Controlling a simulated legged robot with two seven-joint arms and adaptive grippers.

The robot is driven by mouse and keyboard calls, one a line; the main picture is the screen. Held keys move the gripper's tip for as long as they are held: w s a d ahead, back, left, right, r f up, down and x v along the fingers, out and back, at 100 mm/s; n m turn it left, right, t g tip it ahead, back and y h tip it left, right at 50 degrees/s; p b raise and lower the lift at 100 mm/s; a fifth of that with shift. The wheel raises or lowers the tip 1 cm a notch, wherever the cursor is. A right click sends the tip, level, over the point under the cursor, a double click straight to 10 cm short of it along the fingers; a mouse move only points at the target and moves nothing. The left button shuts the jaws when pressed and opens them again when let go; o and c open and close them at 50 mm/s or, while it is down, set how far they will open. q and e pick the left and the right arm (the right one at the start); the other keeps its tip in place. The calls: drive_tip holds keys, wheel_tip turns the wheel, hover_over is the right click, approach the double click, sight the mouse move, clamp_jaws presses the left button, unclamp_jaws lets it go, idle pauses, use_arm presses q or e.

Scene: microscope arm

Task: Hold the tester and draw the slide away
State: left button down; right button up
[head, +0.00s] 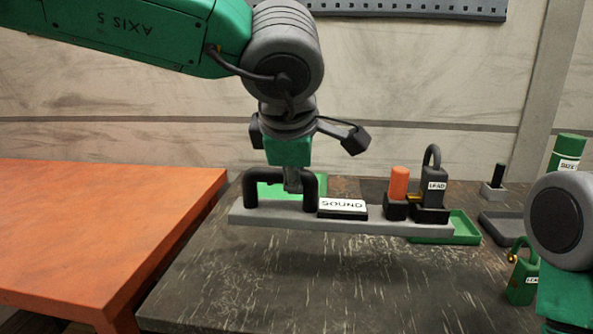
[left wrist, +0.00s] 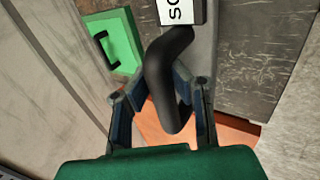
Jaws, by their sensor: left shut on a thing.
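The tester is a long grey bar (head: 340,219) with a black arched handle (head: 253,187) at its left end. It carries a white SOUND label (head: 343,205), an orange cylinder (head: 399,180) and a black LEAD block (head: 433,190) with a loop on top. I cannot tell which part is the slide. My left gripper (head: 291,185) is shut on the handle from above. In the left wrist view the handle (left wrist: 170,75) lies between the fingers. Whether the bar touches the table is unclear. My right gripper is out of view; only part of that arm shows at the right edge.
A green tray (head: 465,229) lies behind the bar's right end, and a green piece (head: 300,190) behind the handle. A green padlock (head: 522,283), a dark tray (head: 502,227) and a green cylinder (head: 569,149) stand at right. An orange table (head: 100,220) adjoins left. The front of the dark table (head: 300,295) is clear.

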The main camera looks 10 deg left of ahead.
use_arm(q)
drive_tip(key=shift+f+b, duration=1.55)
drive_tip(key=shift+f, duration=3.55)
drive_tip(key=shift+f, duration=0.1)
